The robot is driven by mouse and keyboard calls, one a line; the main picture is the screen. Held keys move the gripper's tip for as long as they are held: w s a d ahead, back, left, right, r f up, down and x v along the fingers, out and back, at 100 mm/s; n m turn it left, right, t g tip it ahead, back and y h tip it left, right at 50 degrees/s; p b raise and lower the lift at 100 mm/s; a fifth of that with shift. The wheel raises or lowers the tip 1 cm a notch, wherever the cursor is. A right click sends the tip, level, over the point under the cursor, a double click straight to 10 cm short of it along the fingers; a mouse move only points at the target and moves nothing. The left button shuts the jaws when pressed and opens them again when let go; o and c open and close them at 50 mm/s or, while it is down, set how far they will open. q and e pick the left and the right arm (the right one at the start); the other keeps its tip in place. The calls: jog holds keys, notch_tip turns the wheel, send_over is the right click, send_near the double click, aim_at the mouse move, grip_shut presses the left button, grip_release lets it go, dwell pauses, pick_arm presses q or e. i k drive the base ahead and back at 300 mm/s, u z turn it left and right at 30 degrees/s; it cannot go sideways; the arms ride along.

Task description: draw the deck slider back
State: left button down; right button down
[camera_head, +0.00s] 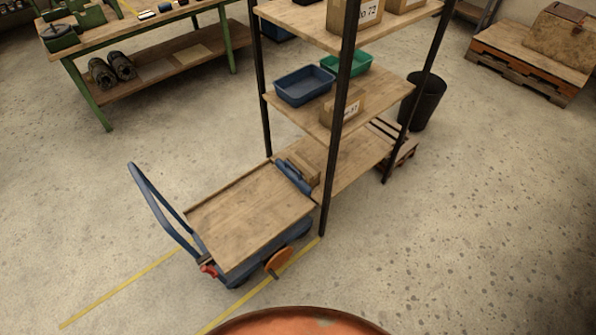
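A blue cart with a wooden deck (250,218) stands on the floor against the lower part of a shelf rack. Its blue tube handle (150,195) rises at the left end. A blue bar (293,178) lies across the deck's far right end, next to the rack; I cannot tell for sure whether this is the deck slider. A small red part (209,270) sits at the near left corner. An orange wheel-like part (279,261) is on the near side. Neither of my grippers shows.
The rack has wooden shelves (345,160) on dark posts, with a blue bin (304,86), a green bin (346,63) and boxes. A green workbench (150,50), a black bucket (424,100) and pallets (530,60) stand behind. The floor right of the cart is clear.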

aim_at(282, 166)
jog(key=z, duration=0.45)
jog(key=i, duration=1.15)
jog(key=u, duration=0.3)
